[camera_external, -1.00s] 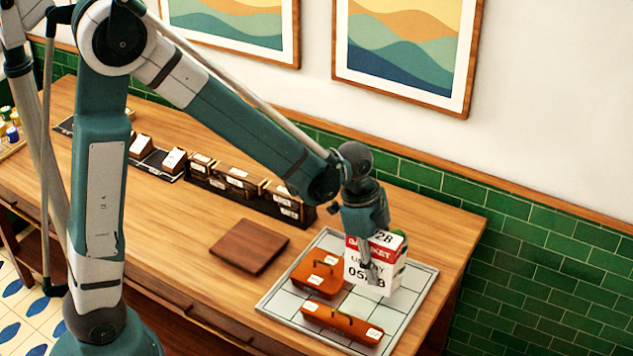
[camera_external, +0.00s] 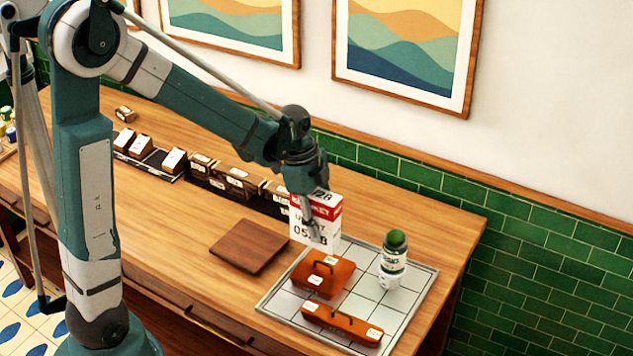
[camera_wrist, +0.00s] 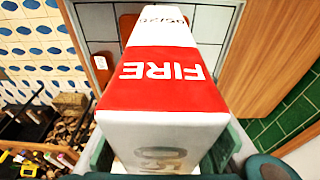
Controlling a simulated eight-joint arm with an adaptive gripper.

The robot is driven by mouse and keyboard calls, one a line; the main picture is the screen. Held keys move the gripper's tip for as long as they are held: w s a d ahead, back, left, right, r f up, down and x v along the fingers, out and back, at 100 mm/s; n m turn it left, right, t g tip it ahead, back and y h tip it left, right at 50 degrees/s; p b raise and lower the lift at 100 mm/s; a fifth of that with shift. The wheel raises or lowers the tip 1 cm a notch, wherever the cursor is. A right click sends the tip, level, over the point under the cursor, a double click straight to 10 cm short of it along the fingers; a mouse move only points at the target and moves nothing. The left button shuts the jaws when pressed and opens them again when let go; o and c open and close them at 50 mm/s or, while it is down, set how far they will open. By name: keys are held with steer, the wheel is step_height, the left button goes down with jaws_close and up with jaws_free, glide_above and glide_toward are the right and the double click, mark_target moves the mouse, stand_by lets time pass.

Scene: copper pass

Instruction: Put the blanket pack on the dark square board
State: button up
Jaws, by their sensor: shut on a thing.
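The blanket pack (camera_external: 301,225) is a white box with a red band, lettered "FIRE" on the side shown in the wrist view (camera_wrist: 165,75). My gripper (camera_external: 316,236) is shut on it and holds it upright. In the external view the pack appears between the dark square board and the tiled tray, and its height above the table is hard to tell. The dark square board (camera_external: 249,247) is a flat brown square on the wooden table, left of the pack. Its top looks bare.
The pale tiled tray (camera_external: 408,300) holds two orange cases, one (camera_external: 325,275) behind the other (camera_external: 342,324), and a green-capped bottle (camera_external: 393,262). A dark rack (camera_external: 235,190) of small labelled blocks stands behind the board. The table front left of the board is clear.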

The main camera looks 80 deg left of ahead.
steer(key=r+b, duration=0.1)
steer(key=b, duration=0.1)
glide_above(254, 245)
steer(key=shift+r, duration=0.1)
stand_by(0.6)
steer(key=shift+f, duration=2.95)
steer(key=shift+f, duration=0.1)
steer(key=shift+s+a+b+x, duration=0.15)
steer(key=shift+s+b+x, duration=0.1)
steer(key=shift+x, duration=0.7)
steer(key=shift+s+a+b+x, duration=0.1)
steer(key=shift+b+x, duration=0.1)
steer(key=shift+x, duration=0.8)
steer(key=shift+f, duration=0.25)
steer(key=o, duration=1.2)
steer(key=shift+r, duration=0.15)
steer(key=shift+p+v, duration=0.5)
steer(key=shift+v, duration=5.55)
